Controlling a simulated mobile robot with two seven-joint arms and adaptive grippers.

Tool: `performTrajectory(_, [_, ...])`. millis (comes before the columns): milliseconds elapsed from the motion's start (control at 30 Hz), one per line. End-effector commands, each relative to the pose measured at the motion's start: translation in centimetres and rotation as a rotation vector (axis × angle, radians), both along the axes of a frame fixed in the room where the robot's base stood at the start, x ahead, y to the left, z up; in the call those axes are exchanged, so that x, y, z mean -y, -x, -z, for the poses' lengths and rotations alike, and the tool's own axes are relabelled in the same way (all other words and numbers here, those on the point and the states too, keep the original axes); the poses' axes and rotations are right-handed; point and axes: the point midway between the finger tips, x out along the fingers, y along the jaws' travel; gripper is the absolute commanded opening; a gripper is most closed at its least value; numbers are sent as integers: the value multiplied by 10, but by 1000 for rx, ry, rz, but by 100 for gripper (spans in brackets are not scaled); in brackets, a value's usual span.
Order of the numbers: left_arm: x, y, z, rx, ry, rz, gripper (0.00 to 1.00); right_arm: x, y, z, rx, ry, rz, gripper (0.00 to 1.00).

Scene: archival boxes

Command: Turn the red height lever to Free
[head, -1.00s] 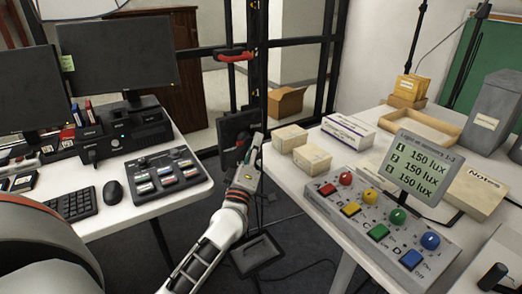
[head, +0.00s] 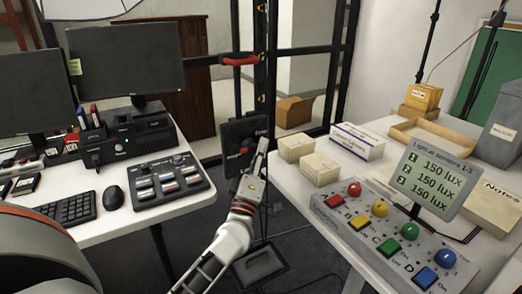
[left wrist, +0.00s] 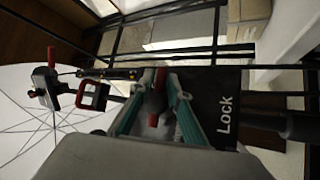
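The red height lever (left wrist: 158,82) shows in the left wrist view as a short red bar in front of a dark plate (left wrist: 225,105) lettered "Lock". In the head view the dark plate (head: 240,135) hangs by the black frame between the two tables. My left gripper (head: 262,148) is in front of the plate's right side. In the left wrist view its teal fingertips (left wrist: 160,78) stand on either side of the lever. I cannot tell whether they press on it. The word Free is not seen. My right gripper is not in view.
A fixed red handle (head: 240,61) sits on the frame above the plate; it also shows in the left wrist view (left wrist: 95,97). The left desk holds a switch console (head: 168,181). The right table holds a button panel (head: 395,235), a lux display (head: 428,180) and small boxes (head: 296,147).

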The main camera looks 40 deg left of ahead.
Motion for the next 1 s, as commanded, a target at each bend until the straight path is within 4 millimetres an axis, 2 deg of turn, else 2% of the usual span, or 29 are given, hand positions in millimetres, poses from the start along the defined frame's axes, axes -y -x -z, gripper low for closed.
performTrajectory(167, [6, 14, 9, -4, 0, 1, 17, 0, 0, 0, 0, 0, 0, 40])
performTrajectory(600, [34, 83, 45, -3, 0, 1, 17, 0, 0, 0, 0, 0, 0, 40])
performTrajectory(800, [40, 98, 51, 0, 1, 1, 17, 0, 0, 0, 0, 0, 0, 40])
performTrajectory(1000, [42, 100, 52, 1, -1, 0, 17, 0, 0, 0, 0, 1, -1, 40])
